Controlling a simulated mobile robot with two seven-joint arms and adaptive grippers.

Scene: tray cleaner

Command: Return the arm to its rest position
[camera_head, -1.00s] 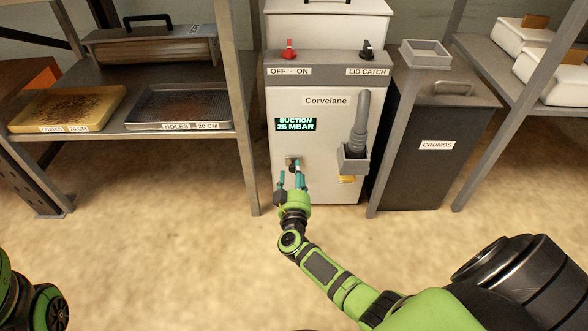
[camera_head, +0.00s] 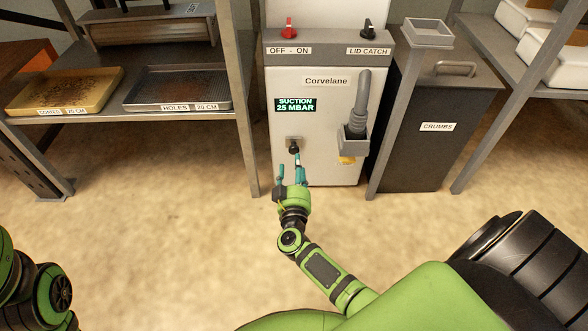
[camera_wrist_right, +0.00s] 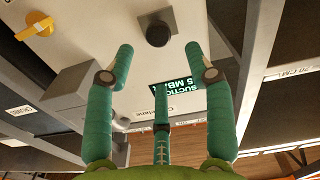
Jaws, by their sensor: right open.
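My right gripper (camera_head: 290,172) is open and empty in front of the lower front of the white Corvelane machine (camera_head: 330,120). Its teal fingers are spread in the right wrist view (camera_wrist_right: 165,72), with nothing between them. A black knob (camera_head: 294,147) on the machine front lies just beyond the fingertips. The knob also shows in the wrist view (camera_wrist_right: 158,33), apart from the fingers. My right arm reaches forward from the lower right. My left gripper is out of view; only part of that arm shows at the lower left.
A shelf on the left holds a coated tray (camera_head: 18,104) and a holes tray (camera_head: 128,101), both with crumbs. The machine carries a hose nozzle in a holder (camera_head: 354,146). A dark crumbs bin (camera_head: 425,160) stands to its right behind a shelf post. The floor in front is clear.

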